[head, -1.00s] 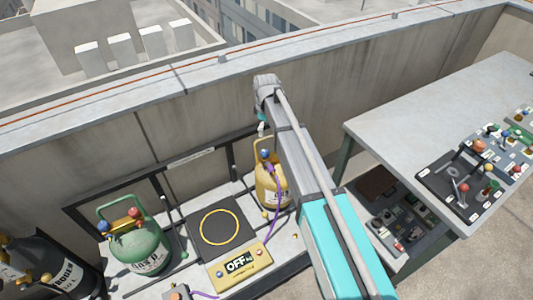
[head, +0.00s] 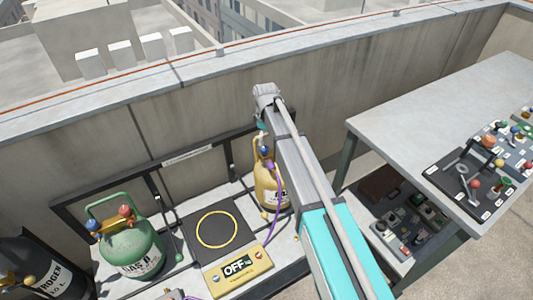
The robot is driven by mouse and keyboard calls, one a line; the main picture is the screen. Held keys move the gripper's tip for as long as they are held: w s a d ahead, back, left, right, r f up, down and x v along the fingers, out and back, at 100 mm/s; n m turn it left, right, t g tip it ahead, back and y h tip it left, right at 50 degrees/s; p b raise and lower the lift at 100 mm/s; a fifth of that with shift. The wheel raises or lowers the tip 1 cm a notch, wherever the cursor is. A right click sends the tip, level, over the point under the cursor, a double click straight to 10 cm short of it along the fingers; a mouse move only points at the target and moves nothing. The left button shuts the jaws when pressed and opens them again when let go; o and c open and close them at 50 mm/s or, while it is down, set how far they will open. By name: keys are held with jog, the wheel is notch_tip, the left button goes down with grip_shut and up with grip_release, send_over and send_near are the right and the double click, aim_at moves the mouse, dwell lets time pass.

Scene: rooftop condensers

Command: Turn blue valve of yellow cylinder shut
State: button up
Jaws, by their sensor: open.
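The yellow cylinder (head: 265,192) stands at the back right of the platform, partly hidden behind my arm. Its blue valve (head: 265,150) shows at its top, by the handle frame. A purple hose (head: 279,212) runs down from the cylinder's top. My gripper (head: 262,137) points down just above the blue valve. It is open with nothing visible in it. It is small here, and I cannot tell whether its fingers touch the valve.
A green cylinder (head: 133,250) and a dark nitrogen cylinder (head: 45,268) stand to the left. A black scale pad (head: 205,212) and a yellow OFF display (head: 236,268) lie between. A workbench (head: 430,105) with loose parts stands right. A parapet wall (head: 190,125) runs behind.

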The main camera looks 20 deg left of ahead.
aim_at(266, 149)
jog(key=shift+f+b, duration=2.9)
jog(key=shift+f, duration=0.3)
jog(key=shift+c, duration=0.3)
jog(key=c, duration=1.1)
